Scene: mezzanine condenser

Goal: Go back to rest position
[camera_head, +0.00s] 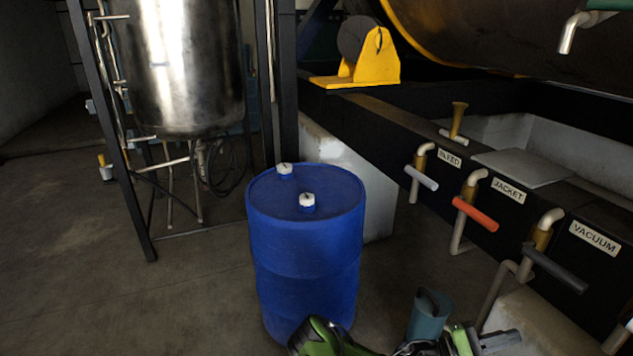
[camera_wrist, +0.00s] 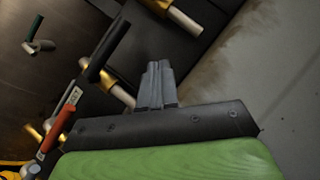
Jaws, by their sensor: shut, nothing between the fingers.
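My gripper (camera_wrist: 157,82) is shut and empty in the wrist view, its two grey fingers side by side beyond the dark palm. In the head view my gripper (camera_head: 503,340) shows low at the right, in front of the valve panel. The black-handled VACUUM valve (camera_head: 555,268) is above and to the right of it there. In the wrist view the black handle (camera_wrist: 108,50) lies to the left of the fingers, and the red handle (camera_wrist: 60,122) lies farther left and lower. I cannot tell how near the fingers are to the black handle.
A blue drum (camera_head: 308,255) with two white caps stands left of my arm. The JACKET valve has a red handle (camera_head: 475,214), the FEED valve a pale one (camera_head: 421,178). A steel tank (camera_head: 180,70) stands at the back left. The floor (camera_head: 100,270) at left is clear.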

